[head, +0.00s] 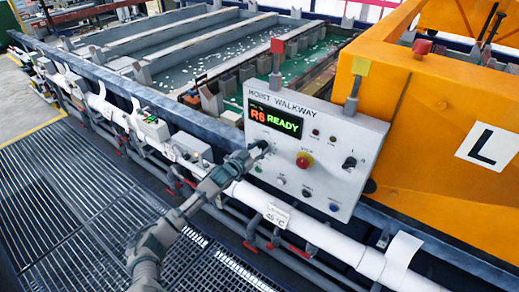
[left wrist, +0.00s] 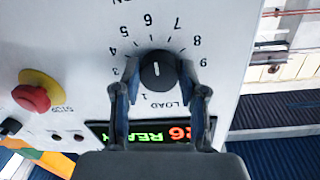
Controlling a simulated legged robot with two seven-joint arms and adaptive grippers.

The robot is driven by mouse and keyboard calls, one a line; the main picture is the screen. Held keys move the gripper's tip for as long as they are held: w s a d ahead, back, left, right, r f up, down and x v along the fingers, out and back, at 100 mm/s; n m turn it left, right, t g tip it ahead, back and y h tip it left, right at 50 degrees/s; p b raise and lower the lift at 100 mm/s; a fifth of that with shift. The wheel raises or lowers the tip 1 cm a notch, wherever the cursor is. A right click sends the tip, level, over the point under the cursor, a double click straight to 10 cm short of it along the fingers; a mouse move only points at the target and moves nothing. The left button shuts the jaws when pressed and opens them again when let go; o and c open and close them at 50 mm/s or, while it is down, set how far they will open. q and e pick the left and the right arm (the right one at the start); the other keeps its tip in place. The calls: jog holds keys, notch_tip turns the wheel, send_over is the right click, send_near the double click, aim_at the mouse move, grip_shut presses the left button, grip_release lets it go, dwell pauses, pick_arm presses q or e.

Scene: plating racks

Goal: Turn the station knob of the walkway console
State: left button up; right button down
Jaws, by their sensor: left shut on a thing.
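The walkway console (head: 350,125) is a white panel headed "HOIST WALKWAY". Its display (head: 276,118) reads "R6 READY". The station knob (left wrist: 157,66) is dark and round with a short pale mark, inside a ring of numbers and the word LOAD. Which number the mark points to is hard to tell. My left gripper (left wrist: 158,74) is shut on the knob, one finger on each side. In the head view my left gripper (head: 254,153) reaches the panel below the display and largely hides the knob. My right gripper is not in view.
A red and yellow button (head: 304,160) and a black switch (head: 349,162) sit to the right on the panel. A white pipe (head: 325,238) runs below. An orange machine (head: 440,120) stands at right, tanks (head: 220,60) behind. Grating (head: 70,190) lies at lower left.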

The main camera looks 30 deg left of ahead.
pick_arm(q)
jog(key=o, duration=1.1)
jog(key=shift+a, duration=0.1)
jog(key=shift+o, duration=0.2)
jog(key=s+a, duration=0.2)
jog(key=s, duration=0.9)
jog(key=shift+s, duration=0.4)
